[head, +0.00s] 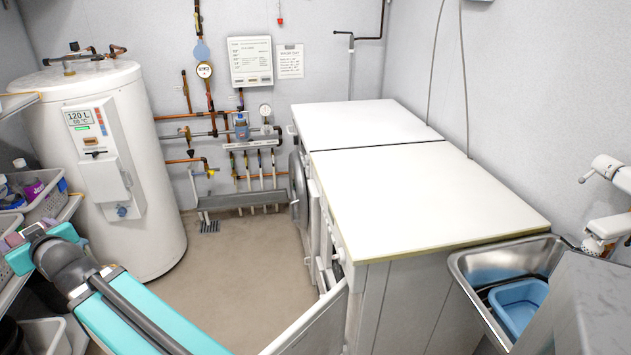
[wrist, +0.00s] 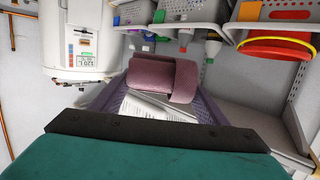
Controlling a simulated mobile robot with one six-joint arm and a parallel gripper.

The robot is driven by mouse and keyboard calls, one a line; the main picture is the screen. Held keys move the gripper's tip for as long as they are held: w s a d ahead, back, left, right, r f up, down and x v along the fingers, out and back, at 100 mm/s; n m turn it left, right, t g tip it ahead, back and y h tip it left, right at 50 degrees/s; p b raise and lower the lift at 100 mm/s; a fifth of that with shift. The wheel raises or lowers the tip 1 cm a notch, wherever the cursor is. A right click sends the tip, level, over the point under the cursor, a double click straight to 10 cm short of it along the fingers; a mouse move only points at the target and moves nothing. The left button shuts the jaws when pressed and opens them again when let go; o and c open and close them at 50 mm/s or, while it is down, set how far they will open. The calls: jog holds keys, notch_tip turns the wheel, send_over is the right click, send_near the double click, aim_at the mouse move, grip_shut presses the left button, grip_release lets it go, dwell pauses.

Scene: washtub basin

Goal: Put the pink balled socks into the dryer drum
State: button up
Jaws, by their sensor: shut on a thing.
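The pink balled socks (wrist: 165,78) show as a dusky mauve roll just beyond the dark edge of my gripper in the wrist view. My gripper (head: 35,236) is at the left shelf in the head view, shut on the socks; its fingertips are hardly visible. A mauve bit (head: 14,240) shows beside it. In the wrist view a purple basket (wrist: 205,105) with a pale sheet lies behind the socks. A round grey door (head: 298,182) stands open at the front of the white-topped machines. The dryer drum's inside is hidden from both views.
Shelves with baskets (head: 45,205) and bottles are close on the left, beside the white water heater (head: 125,190). A white panel (head: 312,325) stands out from the counter's front. The floor (head: 245,250) between is clear. A steel sink (head: 470,290) is at right.

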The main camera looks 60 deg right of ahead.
jog(key=s+d+f+m+g+h+b, duration=0.1)
jog(key=s+d+f+m+g+h, duration=0.3)
jog(key=d, duration=0.9)
jog(key=s+d+f+m+g+h+b, duration=0.1)
jog(key=s+d+f+m+h, duration=0.3)
jog(key=d, duration=1)
jog(key=s+d+f+m+g+h+b, duration=0.1)
jog(key=s+d+f+m+g+h, duration=0.35)
jog(key=d, duration=0.85)
jog(key=s+d+r+m+g+h+b, duration=0.1)
jog(key=s+d+r+m+g+h, duration=0.2)
jog(key=s+d+m+g, duration=0.95)
jog(key=s+d+r+m+g+y, duration=0.1)
jog(key=s+d+r+g+y, duration=0.1)
jog(key=s, duration=0.6)
jog(key=s+d+r+m+g+y+b, duration=0.1)
jog(key=s+d, duration=0.3)
jog(key=s, duration=0.5)
jog(key=s+d+r+m+g+y, duration=0.1)
jog(key=s+d+r+g+y, duration=0.1)
jog(key=s, duration=0.7)
jog(key=shift+s+d+r+g+y, duration=0.15)
jog(key=shift+d+r+g+y, duration=0.2)
jog(key=shift+d+g, duration=0.15)
